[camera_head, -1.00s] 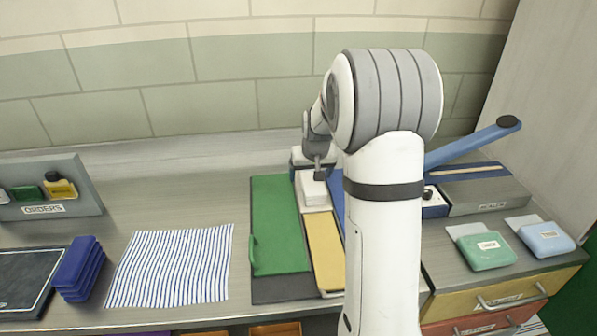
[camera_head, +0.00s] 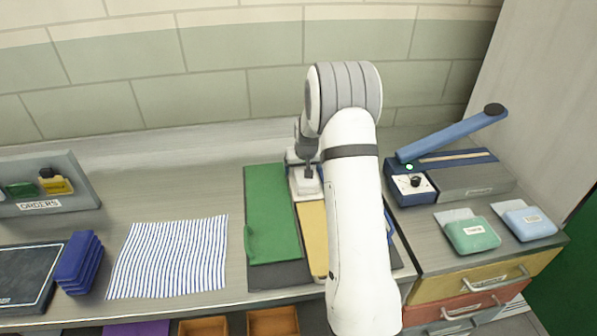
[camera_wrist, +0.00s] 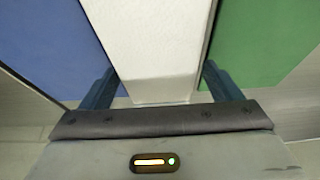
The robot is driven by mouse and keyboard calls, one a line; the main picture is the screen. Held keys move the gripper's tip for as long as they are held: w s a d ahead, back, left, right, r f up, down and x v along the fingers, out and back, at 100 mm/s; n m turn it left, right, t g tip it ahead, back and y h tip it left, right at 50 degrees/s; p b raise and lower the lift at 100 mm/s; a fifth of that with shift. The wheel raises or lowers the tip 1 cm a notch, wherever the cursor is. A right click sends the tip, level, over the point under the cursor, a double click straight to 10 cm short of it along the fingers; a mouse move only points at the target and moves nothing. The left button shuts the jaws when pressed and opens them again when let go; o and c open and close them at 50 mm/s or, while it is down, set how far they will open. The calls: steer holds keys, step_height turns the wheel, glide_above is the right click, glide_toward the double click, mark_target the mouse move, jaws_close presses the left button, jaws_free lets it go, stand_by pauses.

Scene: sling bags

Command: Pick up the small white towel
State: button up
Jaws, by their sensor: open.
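A small white folded thing, which looks like the small white towel (camera_head: 307,188), lies at the back end of a yellow strip, between a green panel and a blue one. My gripper (camera_head: 308,174) points down over it, and my arm partly hides the area to its right. In the wrist view the white towel (camera_wrist: 150,45) fills the middle. The open fingers of my gripper (camera_wrist: 158,82) stand on either side of its near end. I cannot tell whether they touch it.
A green panel (camera_head: 270,215) and yellow strip (camera_head: 313,235) lie beside my arm. A blue-striped cloth (camera_head: 170,257) lies flat to the left, with blue stacked pieces (camera_head: 82,262) beyond it. A machine with a blue lever (camera_head: 450,135) and two pouches stand right.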

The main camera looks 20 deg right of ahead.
steer(key=shift+c, duration=0.5)
steer(key=c, duration=1)
steer(key=shift+c, duration=0.2)
steer(key=shift+r, duration=0.1)
